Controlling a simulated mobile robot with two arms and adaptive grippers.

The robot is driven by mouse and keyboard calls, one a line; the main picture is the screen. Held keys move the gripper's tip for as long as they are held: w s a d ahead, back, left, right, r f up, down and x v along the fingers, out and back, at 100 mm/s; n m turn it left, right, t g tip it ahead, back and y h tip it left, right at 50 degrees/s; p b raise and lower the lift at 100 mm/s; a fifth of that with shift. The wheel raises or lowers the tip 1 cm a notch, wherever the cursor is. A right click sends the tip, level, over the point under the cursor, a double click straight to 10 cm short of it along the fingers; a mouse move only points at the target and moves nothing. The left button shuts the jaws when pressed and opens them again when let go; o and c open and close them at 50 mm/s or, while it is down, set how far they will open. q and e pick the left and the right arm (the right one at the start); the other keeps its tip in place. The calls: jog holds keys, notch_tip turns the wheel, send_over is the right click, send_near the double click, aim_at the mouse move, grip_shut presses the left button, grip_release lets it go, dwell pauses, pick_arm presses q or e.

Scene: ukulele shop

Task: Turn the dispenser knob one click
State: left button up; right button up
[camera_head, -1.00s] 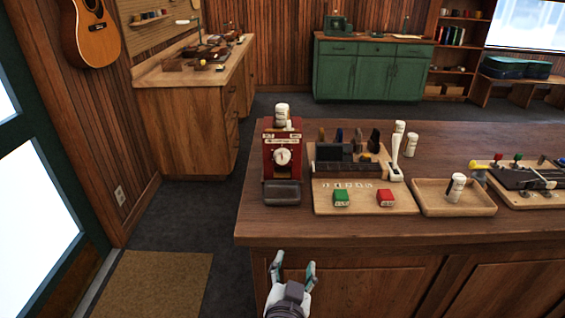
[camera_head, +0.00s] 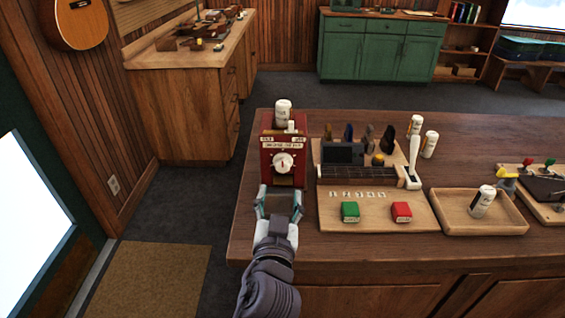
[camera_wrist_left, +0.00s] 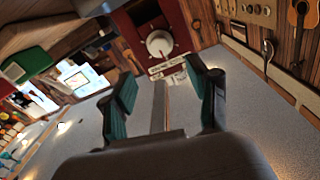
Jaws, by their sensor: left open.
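The dispenser (camera_head: 269,153) is a red box with a round white knob (camera_head: 283,163) on its front, standing at the left end of the wooden counter. The knob also shows in the left wrist view (camera_wrist_left: 160,44), beyond the fingertips. My left gripper (camera_head: 279,190) is open in front of the dispenser, just below the knob and apart from it. In the left wrist view my left gripper (camera_wrist_left: 161,85) has its two teal-padded fingers spread, with nothing held. The dispenser's lower front is partly hidden by my gripper. My right gripper is not in view.
Right of the dispenser, a wooden board (camera_head: 375,215) holds a green box (camera_head: 350,212) and a red box (camera_head: 401,212). A wooden tray (camera_head: 452,223) with a white bottle (camera_head: 482,201) stands further right. A white bottle (camera_head: 283,112) stands on top of the dispenser.

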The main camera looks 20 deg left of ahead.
aim_at(282, 167)
pick_arm(q)
jog(key=p+x, duration=0.1)
jog(key=x, duration=0.3)
jog(key=shift+w+r, duration=0.1)
jog(key=shift+r, duration=0.05)
jog(key=p+x, duration=0.1)
jog(key=x, duration=0.4)
jog(key=shift+w+a+f, duration=0.1)
jog(key=shift+w+f, duration=0.15)
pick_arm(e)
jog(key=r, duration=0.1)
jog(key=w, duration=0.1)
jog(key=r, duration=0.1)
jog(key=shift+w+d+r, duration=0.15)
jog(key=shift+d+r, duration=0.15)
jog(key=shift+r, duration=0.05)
pick_arm(q)
jog(key=shift+c, duration=0.5)
jog(key=shift+s+r, duration=0.1)
grip_shut()
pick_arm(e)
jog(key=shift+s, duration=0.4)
